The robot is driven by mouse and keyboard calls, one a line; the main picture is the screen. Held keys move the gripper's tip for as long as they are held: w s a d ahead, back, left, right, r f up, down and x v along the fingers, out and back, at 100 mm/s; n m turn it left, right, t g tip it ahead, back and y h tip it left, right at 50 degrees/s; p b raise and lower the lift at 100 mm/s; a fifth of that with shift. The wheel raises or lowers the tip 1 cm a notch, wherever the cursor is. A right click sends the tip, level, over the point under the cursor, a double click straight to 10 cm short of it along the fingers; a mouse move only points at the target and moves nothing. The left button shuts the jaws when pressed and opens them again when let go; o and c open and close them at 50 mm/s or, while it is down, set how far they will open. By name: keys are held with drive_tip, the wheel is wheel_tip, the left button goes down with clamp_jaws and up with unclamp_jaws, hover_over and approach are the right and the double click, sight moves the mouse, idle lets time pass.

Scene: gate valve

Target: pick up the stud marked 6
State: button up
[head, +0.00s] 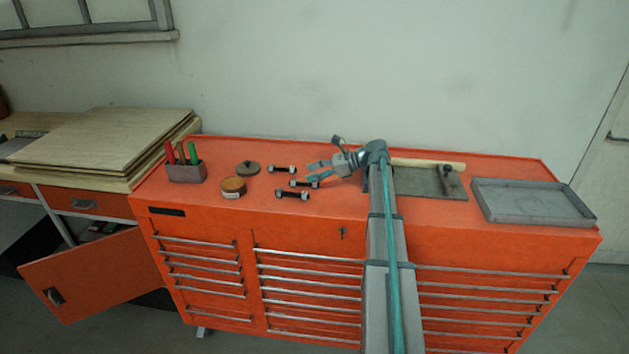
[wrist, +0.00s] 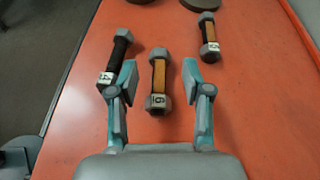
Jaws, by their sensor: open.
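The stud marked 6 (wrist: 159,82) is a dark threaded rod with grey nuts at both ends, a tan strip and a white tag. It lies flat on the red cabinet top. In the head view it is the stud (head: 304,183) nearest my gripper (head: 317,172). In the wrist view my gripper (wrist: 160,67) is open and empty, with one finger at each side of this stud. The fingers appear apart from it; their height above it is hard to tell. A stud marked 4 (wrist: 114,58) lies just outside the left finger.
A third stud (wrist: 209,38), its tag unclear, lies farther ahead to the right. Beyond are a round tin (head: 233,188) and dark lid (head: 248,168).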

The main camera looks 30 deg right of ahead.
drive_tip(key=shift+m, duration=0.6)
drive_tip(key=s+d, duration=0.1)
drive_tip(key=d, duration=0.1)
drive_tip(key=s+d, duration=0.1)
drive_tip(key=d, duration=0.1)
drive_tip(key=s+d, duration=0.2)
drive_tip(key=shift+s+d+f, duration=0.1)
drive_tip(key=shift+f, duration=0.2)
drive_tip(key=p, duration=0.2)
approach(304, 184)
drive_tip(key=x, duration=0.4)
drive_tip(key=shift+w+d+f, duration=0.15)
drive_tip(key=shift+w+d, duration=0.05)
drive_tip(key=shift+d, duration=0.05)
drive_tip(key=p+x, duration=0.2)
drive_tip(key=x, duration=0.2)
drive_tip(key=shift+w+a+p, duration=0.25)
drive_tip(key=shift+p, duration=0.05)
drive_tip(key=shift+w+a+f, duration=0.1)
drive_tip(key=shift+f, duration=0.05)
clamp_jaws()
